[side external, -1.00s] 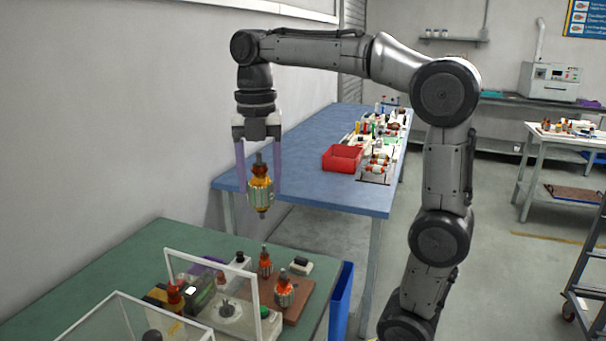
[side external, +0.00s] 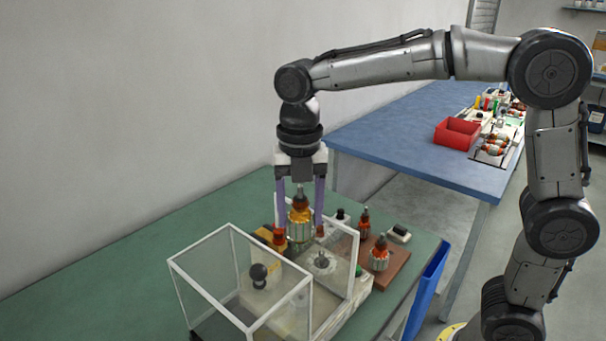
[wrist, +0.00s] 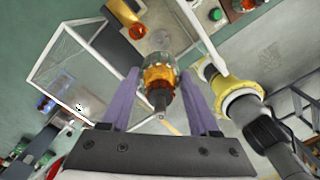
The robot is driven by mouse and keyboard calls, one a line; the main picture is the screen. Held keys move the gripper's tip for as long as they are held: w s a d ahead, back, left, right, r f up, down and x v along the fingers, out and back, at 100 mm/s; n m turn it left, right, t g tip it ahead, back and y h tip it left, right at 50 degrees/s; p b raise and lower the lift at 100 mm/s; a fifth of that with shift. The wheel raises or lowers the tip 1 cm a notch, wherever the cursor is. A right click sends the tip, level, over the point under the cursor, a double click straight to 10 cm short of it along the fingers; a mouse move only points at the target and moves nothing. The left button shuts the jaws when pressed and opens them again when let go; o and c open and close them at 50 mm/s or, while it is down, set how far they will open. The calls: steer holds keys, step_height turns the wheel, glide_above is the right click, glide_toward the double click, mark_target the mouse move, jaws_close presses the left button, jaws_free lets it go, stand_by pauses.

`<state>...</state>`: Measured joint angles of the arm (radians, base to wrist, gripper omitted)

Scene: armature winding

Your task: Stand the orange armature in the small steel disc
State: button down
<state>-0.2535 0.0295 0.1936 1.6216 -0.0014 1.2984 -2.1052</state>
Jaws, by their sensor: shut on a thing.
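The orange armature (side external: 300,228) hangs upright between the two purple fingers of my gripper (side external: 300,234), which is shut on it. Its shaft points up, and its ribbed core is lower. It also shows in the wrist view (wrist: 158,78) between the fingers. The small steel disc (side external: 322,262) sits on a pale base on the green table, below and slightly right of the armature in the side view. The armature is above the table and apart from the disc. Its lower end is partly behind the clear panel. In the wrist view a grey round part beyond the armature may be the disc.
A white-framed clear box (side external: 232,268) stands left of the disc, with a clear panel (side external: 346,245) beside it. More armatures (side external: 379,256) stand on a brown board (side external: 392,268) to the right. A red bin (side external: 457,133) is on the blue table. The green table's left side is bare.

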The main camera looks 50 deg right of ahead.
step_height(320, 180, down, 12)
steer(key=shift+f, duration=0.25)
stand_by(0.4)
steer(key=shift+f, duration=1.45)
stand_by(0.4)
steer(key=shift+c, duration=0.3)
jaws_free()
stand_by(0.4)
steer(key=shift+r, duration=2.25)
